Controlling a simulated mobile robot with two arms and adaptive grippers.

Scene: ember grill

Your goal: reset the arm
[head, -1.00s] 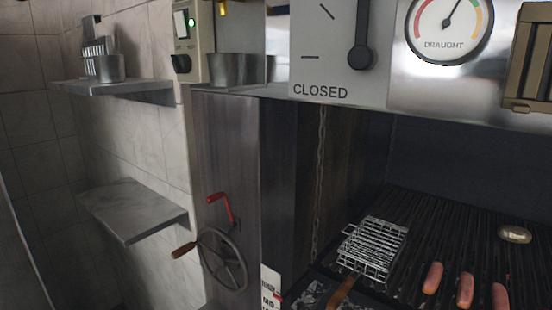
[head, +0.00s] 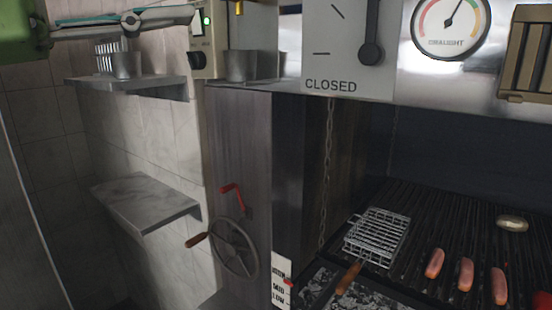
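My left arm comes in at the top left, with a green part at the edge. Its slim grey-and-white end, where the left gripper (head: 160,17) seems to be, reaches right in front of the wall above the upper shelf. I cannot make out whether its fingers are open or shut, and I see nothing clearly held there. My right gripper is not in view.
The grill (head: 440,215) carries a wire basket (head: 377,236), several sausages (head: 466,274) and an oval metal item (head: 512,222). A handwheel (head: 234,247) and red crank (head: 232,194) are on the steel side panel. The lower shelf (head: 145,200) is bare.

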